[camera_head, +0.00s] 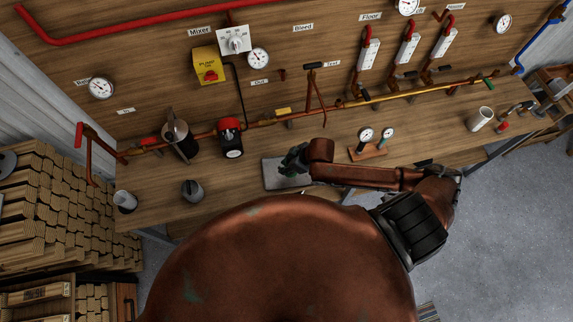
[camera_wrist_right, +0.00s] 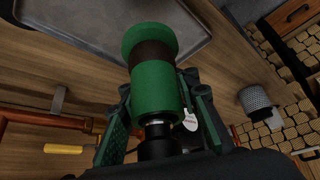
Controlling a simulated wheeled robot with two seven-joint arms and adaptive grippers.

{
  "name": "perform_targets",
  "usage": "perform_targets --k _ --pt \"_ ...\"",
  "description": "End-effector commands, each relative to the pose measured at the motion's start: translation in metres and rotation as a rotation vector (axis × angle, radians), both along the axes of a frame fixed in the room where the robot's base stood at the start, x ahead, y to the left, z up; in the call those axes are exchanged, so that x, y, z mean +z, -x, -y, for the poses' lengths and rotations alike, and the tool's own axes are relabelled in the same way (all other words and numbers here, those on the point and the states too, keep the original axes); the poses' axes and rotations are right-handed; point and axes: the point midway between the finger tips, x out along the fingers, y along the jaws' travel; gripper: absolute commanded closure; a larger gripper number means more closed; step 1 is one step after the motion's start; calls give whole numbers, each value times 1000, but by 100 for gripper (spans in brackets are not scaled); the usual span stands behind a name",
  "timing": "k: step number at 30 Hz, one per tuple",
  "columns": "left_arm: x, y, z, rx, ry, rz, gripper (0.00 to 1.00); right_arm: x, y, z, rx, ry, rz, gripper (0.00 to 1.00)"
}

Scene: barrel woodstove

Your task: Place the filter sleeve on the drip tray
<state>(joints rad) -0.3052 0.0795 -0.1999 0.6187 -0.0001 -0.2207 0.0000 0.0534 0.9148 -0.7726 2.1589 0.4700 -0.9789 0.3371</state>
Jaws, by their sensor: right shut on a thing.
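The filter sleeve appears to be the green cylinder with a dark brown band (camera_wrist_right: 155,85) in the right wrist view. My right gripper (camera_wrist_right: 160,105) has its green fingers on both sides of the sleeve and is shut on it. The drip tray (camera_wrist_right: 75,12) is a flat grey metal tray with a raised rim; the sleeve's far end overlaps its edge in the picture. Contact with the tray cannot be told. My left gripper is not in view.
A dual-gauge stand (camera_head: 369,151) is right of the tray. A dark grey pot (camera_head: 193,190) and a light cup (camera_head: 125,201) stand to the left. A red-topped pump (camera_head: 231,138) and copper pipes (camera_head: 370,98) run along the back. Bare bench lies between pot and tray.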

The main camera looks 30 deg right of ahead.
Motion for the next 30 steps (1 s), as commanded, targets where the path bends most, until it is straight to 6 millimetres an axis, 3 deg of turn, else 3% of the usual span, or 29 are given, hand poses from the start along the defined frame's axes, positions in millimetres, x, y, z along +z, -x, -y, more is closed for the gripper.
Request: perform_targets --k 6,11,18,29,30 --pt "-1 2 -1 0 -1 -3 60 -30 -20 15 -1 0 1 100" --pt "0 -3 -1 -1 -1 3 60 -39 -25 20 -1 0 0 100" --pt "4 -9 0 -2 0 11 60 -68 -26 21 0 0 0 100" --pt "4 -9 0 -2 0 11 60 -73 -26 21 0 -1 1 100" --pt "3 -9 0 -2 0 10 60 -73 -26 21 0 1 -1 73"
